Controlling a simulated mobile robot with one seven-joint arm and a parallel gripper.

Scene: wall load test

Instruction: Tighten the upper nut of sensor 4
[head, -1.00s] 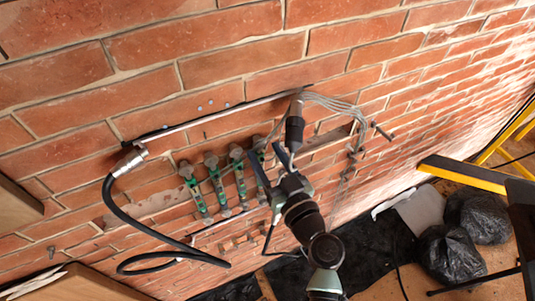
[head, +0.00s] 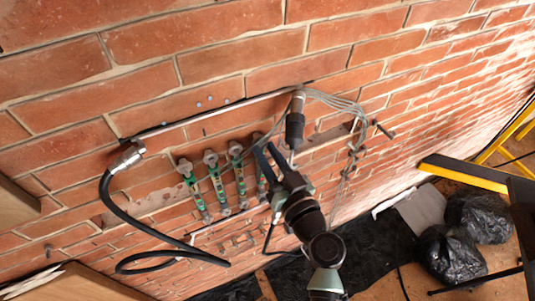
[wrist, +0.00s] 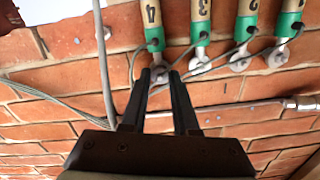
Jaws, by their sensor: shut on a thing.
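Sensor 4 (wrist: 153,20) is a green and pale rod marked 4, the rightmost of the row in the head view (head: 261,184). Its upper nut (wrist: 161,73) shows as small grey metal at the sensor's end in the wrist view. My gripper (wrist: 160,71) has its two dark fingers on either side of that nut, shut on it. In the head view my gripper (head: 262,150) reaches the upper end of sensor 4, and its fingers partly hide that end and the nut.
Sensor 3 (wrist: 200,15) and further sensors stand close beside. Thin grey cables (wrist: 130,66) loop around the sensor ends. A dark cylinder (head: 295,122) hangs just above my gripper. A metal pipe (head: 215,115) runs above the row, and a black hose (head: 128,215) curves at left.

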